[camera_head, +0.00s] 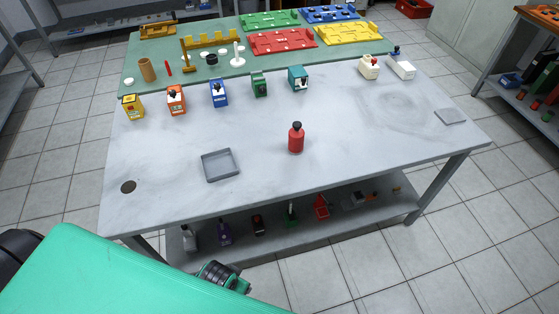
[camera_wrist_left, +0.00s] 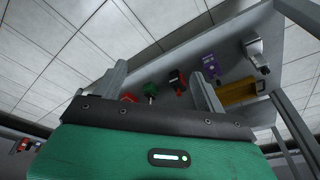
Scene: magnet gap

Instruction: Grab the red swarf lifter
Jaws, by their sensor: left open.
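A red cylinder with a black top (camera_head: 296,138), which looks like the red swarf lifter, stands upright on the grey table (camera_head: 350,150), right of a shallow grey tray. Nothing touches it. My left gripper (camera_wrist_left: 160,82) shows in the left wrist view with its two fingers apart and nothing between them. It points toward the lower shelf under the table, away from the red cylinder, which is not seen in that view. In the head view its fingers cannot be made out. My right gripper is in neither view.
The shallow grey tray (camera_head: 221,166) lies near the front edge. Several coloured boxes stand in a row behind, including a blue one (camera_head: 219,93). The tabletop around the red cylinder is clear.

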